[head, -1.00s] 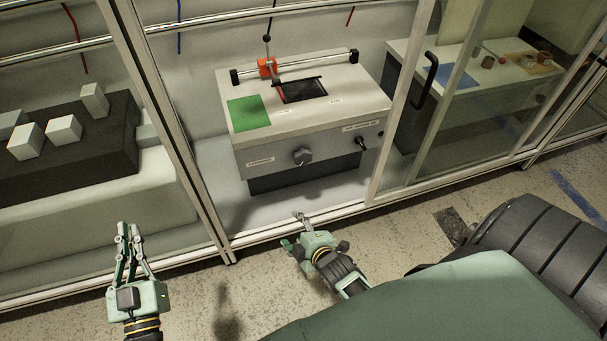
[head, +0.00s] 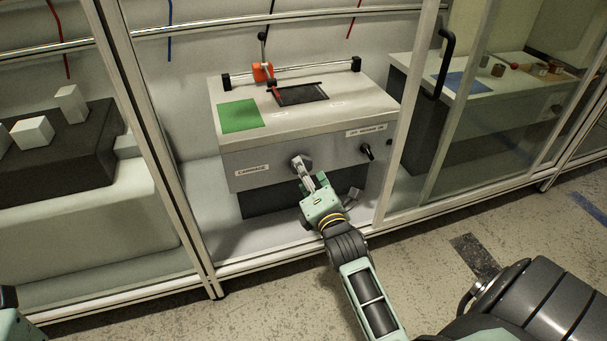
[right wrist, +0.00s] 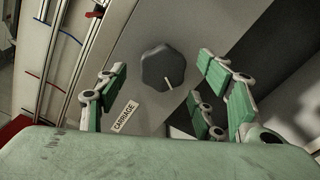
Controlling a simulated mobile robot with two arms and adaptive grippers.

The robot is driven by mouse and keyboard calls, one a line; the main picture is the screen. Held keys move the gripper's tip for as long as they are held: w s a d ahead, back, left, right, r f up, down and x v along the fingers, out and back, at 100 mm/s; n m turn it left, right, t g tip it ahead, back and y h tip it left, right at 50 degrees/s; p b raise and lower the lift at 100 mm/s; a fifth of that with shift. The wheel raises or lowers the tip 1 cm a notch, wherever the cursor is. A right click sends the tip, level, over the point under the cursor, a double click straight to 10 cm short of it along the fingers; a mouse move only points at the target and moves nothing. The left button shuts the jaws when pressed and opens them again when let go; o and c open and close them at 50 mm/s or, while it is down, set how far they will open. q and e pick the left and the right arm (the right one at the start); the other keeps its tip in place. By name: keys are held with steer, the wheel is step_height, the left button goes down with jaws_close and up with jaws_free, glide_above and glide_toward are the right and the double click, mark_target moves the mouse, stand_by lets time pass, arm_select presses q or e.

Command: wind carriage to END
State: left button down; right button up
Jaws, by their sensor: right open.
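The orange carriage (head: 263,72) sits on a silver rail, nearer its left end than its right. A dark knob (right wrist: 162,68) with a pale pointer mark is on the machine's front panel, beside a label reading CARRIAGE (right wrist: 125,117). My right gripper (head: 302,178) is in front of that knob and partly covers it in the head view. In the right wrist view its fingers (right wrist: 160,85) are open, spread to either side of the knob, not closed on it. The END marking is not readable. Only a piece of my left gripper (head: 10,318) shows at the bottom left corner; its fingers are hidden.
The machine (head: 300,125) stands inside a framed enclosure, its front opening between posts. A green square (head: 239,116) and a black recess (head: 300,94) lie on its top. A second, smaller knob (head: 367,152) is at right. A glass panel with a black handle (head: 441,60) stands further right.

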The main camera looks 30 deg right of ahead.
steer(key=shift+b+x, duration=0.4)
steer(key=shift+x, duration=1)
steer(key=shift+c, duration=0.6)
steer(key=c, duration=1)
